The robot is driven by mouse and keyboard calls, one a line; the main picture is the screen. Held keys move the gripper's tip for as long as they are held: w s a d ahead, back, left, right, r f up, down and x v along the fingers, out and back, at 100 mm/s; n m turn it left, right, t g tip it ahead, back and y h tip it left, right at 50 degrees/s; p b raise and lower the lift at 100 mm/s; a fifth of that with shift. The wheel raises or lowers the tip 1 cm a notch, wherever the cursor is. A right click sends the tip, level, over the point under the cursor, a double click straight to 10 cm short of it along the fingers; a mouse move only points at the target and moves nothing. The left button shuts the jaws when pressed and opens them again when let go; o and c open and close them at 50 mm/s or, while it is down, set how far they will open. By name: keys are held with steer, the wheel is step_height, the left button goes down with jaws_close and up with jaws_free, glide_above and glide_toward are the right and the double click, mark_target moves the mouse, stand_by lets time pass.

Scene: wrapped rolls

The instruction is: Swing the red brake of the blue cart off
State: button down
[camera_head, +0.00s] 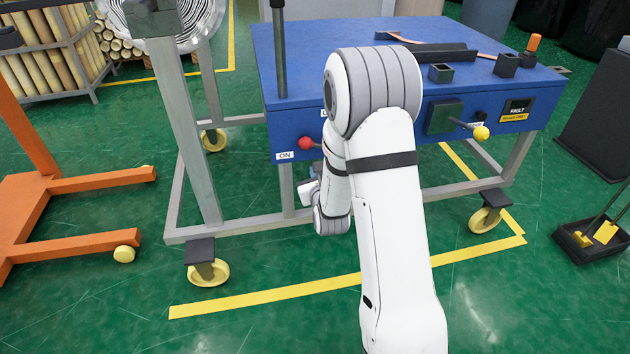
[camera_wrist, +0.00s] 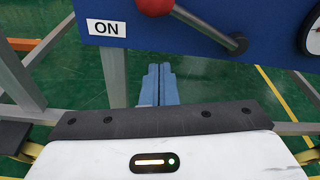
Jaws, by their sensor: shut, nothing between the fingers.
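The blue cart (camera_head: 395,75) stands in the middle of the head view on a grey frame with yellow casters. Its red-knobbed brake lever (camera_head: 306,143) is on the front panel beside a white ON label (camera_head: 285,155). In the wrist view the red knob (camera_wrist: 155,5) is cut off by the top edge. Its dark lever (camera_wrist: 205,28) runs right and down to a pivot, so the knob lies on the ON side. My gripper (camera_wrist: 160,68) is shut and empty, its blue fingers below the knob and apart from it. In the head view my arm hides the fingers and much of the lever.
A yellow-knobbed lever (camera_head: 480,133) and a FAULT box (camera_head: 516,110) are on the panel's right. A dark post (camera_head: 278,50) rises at the cart's left. An orange frame (camera_head: 60,205) stands at left, a dustpan (camera_head: 590,238) at right. The green floor in front is clear.

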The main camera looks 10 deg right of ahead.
mark_target(308, 152)
steer(key=w, duration=0.1)
steer(key=w+b, duration=0.1)
steer(key=w, duration=0.3)
steer(key=shift+w+d+f+b, duration=0.1)
steer(key=shift+w+f+b, duration=0.1)
steer(key=shift+f+b, duration=0.15)
steer(key=shift+s+a+r, duration=0.15)
steer(key=shift+s+r, duration=0.05)
steer(key=shift+r, duration=0.35)
steer(key=shift+s+a+r, duration=0.15)
steer(key=shift+r, duration=0.4)
steer(key=shift+a+r, duration=0.15)
steer(key=shift+r, duration=0.5)
